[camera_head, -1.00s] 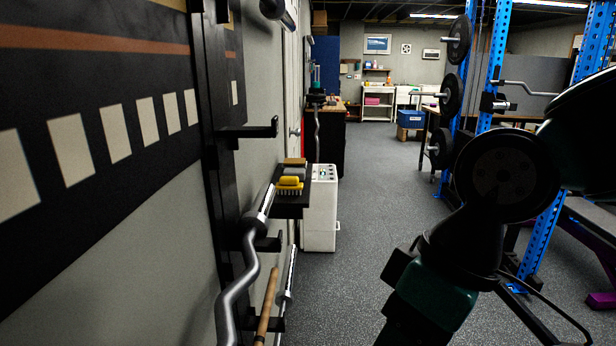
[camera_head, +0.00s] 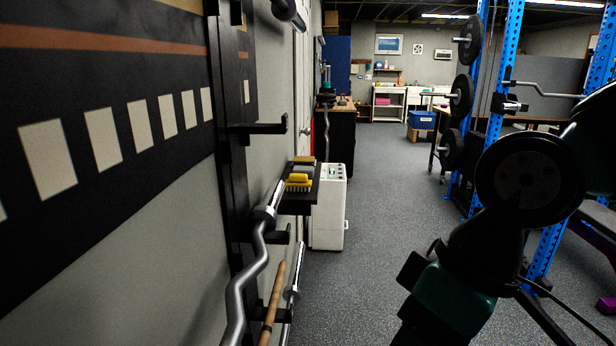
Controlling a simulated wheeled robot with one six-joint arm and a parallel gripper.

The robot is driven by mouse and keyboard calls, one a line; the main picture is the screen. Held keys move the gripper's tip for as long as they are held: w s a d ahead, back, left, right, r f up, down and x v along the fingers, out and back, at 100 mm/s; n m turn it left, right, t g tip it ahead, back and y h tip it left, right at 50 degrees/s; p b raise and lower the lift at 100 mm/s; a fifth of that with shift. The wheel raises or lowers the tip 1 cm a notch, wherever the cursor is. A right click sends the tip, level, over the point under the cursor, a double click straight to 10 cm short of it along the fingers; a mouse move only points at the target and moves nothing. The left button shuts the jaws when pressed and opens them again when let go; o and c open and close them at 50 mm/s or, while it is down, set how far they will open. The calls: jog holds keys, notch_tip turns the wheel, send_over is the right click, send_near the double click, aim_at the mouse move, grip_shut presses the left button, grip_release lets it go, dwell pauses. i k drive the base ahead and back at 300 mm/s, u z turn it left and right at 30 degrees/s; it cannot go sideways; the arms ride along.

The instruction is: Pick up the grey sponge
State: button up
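I cannot make out a grey sponge in this view. A small black wall shelf (camera_head: 297,207) at the middle left holds a yellow brush or sponge-like item (camera_head: 299,179) with bristles below it, and a tan-brown flat item (camera_head: 303,160) behind it. My arm reaches in from the right edge and runs down past the bottom edge. My gripper's fingertips are out of the frame.
Bars (camera_head: 247,285) hang on the wall rack at left. A blue rack (camera_head: 493,100) with weight plates stands at right. The grey floor (camera_head: 385,215) between is open.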

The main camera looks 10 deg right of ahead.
aim_at(308, 171)
jog(key=u, duration=0.1)
jog(key=k, duration=0.3)
jog(key=z, duration=0.75)
jog(key=i, duration=2.5)
jog(key=u, duration=1.1)
jog(key=i, duration=0.4)
jog(key=u, duration=0.25)
